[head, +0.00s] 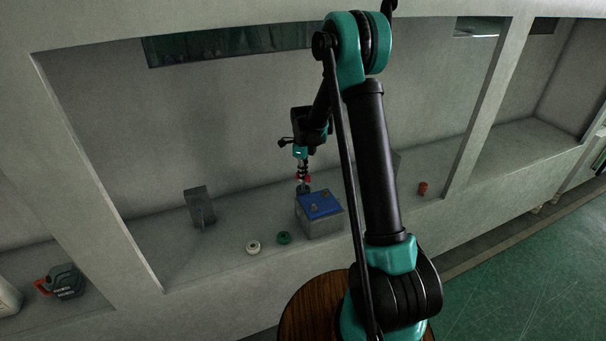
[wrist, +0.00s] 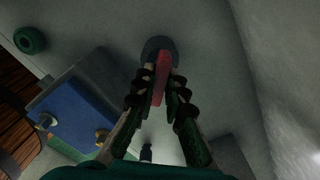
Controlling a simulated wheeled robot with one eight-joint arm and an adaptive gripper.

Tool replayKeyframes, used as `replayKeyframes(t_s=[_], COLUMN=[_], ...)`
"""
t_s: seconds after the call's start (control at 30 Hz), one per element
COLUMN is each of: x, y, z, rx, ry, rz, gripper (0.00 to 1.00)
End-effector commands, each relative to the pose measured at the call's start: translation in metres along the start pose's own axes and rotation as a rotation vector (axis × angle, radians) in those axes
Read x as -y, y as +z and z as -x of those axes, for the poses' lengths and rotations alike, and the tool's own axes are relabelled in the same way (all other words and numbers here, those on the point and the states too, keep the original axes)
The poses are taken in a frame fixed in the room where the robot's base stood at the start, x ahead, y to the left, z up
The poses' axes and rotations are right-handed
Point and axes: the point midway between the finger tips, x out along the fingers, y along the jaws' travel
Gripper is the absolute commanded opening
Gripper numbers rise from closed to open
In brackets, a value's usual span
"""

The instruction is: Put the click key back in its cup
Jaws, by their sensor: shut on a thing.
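My gripper (head: 303,176) is shut on a slim red piece, which I take to be the click key (wrist: 162,76). In the wrist view the key stands out between my two fingertips (wrist: 160,88). Its far end overlaps a round dark grey cup (wrist: 149,48) on the grey ledge. In the head view the cup (head: 303,188) shows small and dark just below my fingertips, behind the box. I cannot tell whether the key's end is inside the cup or above it.
A green ring (head: 283,238) and a white ring (head: 253,247) lie in front. A grey bracket (head: 200,208) stands left, a small red cylinder (head: 423,188) right. The wall is behind.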

Motion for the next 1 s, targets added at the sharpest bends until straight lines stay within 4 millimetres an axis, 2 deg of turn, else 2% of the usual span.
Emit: replayKeyframes(t_s=[0.17,0.2,0.37,0.73,0.87,1.0], x=[0.0,0.0,0.0,0.0,0.0,0.0], y=[0.0,0.0,0.0,0.0,0.0,0.0], z=[-0.004,-0.003,-0.003,0.001,0.016,0.043], rx=[0.0,0.0,0.0,0.0,0.0,0.0], ry=[0.0,0.0,0.0,0.0,0.0,0.0], rz=[0.0,0.0,0.0,0.0,0.0,0.0], gripper=[0.0,0.15,0.35,0.35,0.35,0.35])
